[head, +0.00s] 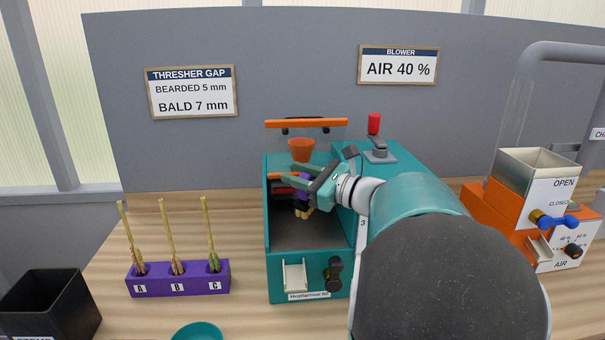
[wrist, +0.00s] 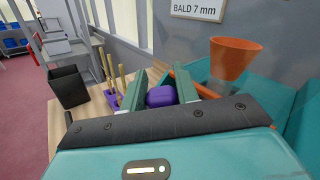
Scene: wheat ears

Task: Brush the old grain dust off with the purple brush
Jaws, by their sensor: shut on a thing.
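My gripper (head: 312,186) is shut on the purple brush (head: 303,198), inside the open front of the teal thresher (head: 308,277). The brush's purple handle (wrist: 161,96) also shows between the two fingers in the wrist view. Its pale bristles (head: 304,212) point down over the dark floor of the thresher. I cannot tell whether the bristles touch that floor. Grain dust cannot be made out in these frames. An orange funnel (head: 301,150) stands at the back of the thresher, and an orange-handled clear lid (head: 306,123) is raised behind it.
A purple rack (head: 180,280) with wheat ears in slots A, B and C stands left of the thresher. A black bin (head: 50,305) is at far left. A teal dish (head: 198,331) is at the front edge. The orange and white blower (head: 545,215) stands right. My arm covers the right front.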

